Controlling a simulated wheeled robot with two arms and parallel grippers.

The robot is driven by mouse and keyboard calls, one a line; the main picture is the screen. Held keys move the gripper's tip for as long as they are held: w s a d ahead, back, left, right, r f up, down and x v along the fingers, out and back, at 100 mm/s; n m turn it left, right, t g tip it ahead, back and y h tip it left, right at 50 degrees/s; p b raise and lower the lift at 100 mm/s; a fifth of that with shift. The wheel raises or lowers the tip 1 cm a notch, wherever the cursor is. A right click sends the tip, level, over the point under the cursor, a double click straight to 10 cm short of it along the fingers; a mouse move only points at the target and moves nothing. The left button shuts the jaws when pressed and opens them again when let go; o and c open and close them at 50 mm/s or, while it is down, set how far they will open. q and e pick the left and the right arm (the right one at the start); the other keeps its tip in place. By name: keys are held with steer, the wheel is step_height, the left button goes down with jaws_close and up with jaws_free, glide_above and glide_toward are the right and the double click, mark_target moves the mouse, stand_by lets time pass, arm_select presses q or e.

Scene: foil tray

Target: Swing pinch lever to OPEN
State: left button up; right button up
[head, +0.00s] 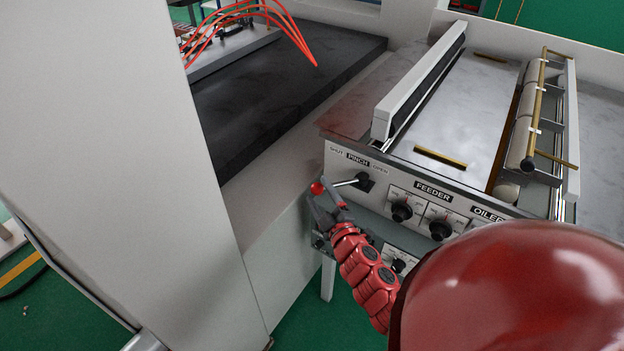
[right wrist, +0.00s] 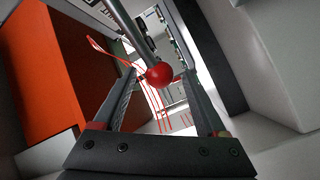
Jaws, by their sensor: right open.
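The pinch lever is a thin metal rod (head: 345,184) with a red ball knob (head: 317,188), on a black pivot (head: 364,181) below the SHUT, PINCH and OPEN labels. The rod points left, toward the SHUT side. My right gripper (head: 322,194) is at the knob with its fingers apart. In the right wrist view the red knob (right wrist: 158,75) shows between the open fingertips (right wrist: 157,80), with the rod running up and away. I cannot tell whether either finger touches the knob. My left gripper is out of view.
The feeder dials (head: 402,211) sit on the same panel to the right of the lever. A tall pale cabinet (head: 110,150) stands at the left. A dark slab (head: 270,95) with red hoses above it lies behind. The rollers (head: 530,120) are at the right.

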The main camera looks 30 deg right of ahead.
steer(key=shift+w+d+p, duration=0.15)
steer(key=shift+w+d, duration=0.05)
steer(key=shift+w, duration=0.7)
steer(key=shift+w+d+p, duration=0.15)
steer(key=shift+w+p, duration=0.05)
steer(key=shift+w, duration=0.65)
steer(key=shift+w+d+p, duration=0.15)
steer(key=shift+w+d, duration=0.05)
steer(key=shift+w, duration=0.7)
jaws_close()
